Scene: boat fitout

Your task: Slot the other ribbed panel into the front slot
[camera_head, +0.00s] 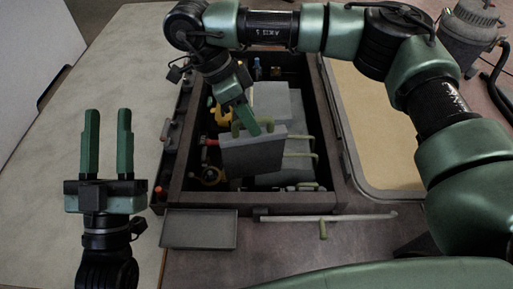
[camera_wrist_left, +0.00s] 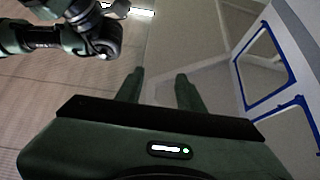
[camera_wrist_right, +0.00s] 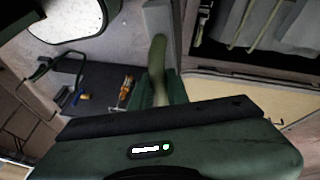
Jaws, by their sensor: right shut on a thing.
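My right gripper (camera_head: 250,124) reaches over the dark open box (camera_head: 330,150) and is shut on the olive handle of a grey panel (camera_head: 253,157). The panel is upright and slightly tilted above the near part of the box; its lower edge hides what is below. Its handle (camera_wrist_right: 158,72) shows between the fingers in the right wrist view. More grey blocks or panels (camera_head: 283,103) stand behind it, with olive handles at right. Ribs and the front slot cannot be made out. My left gripper (camera_head: 107,150) is open and empty, left of the box; its fingers (camera_wrist_left: 160,88) show apart.
A shallow grey tray (camera_head: 200,230) lies in front of the box. A long rod with an olive grip (camera_head: 323,228) lies beside it. Several small tools and fittings (camera_head: 216,115) sit along the box's left inside. The pale surface (camera_head: 130,70) at left is clear.

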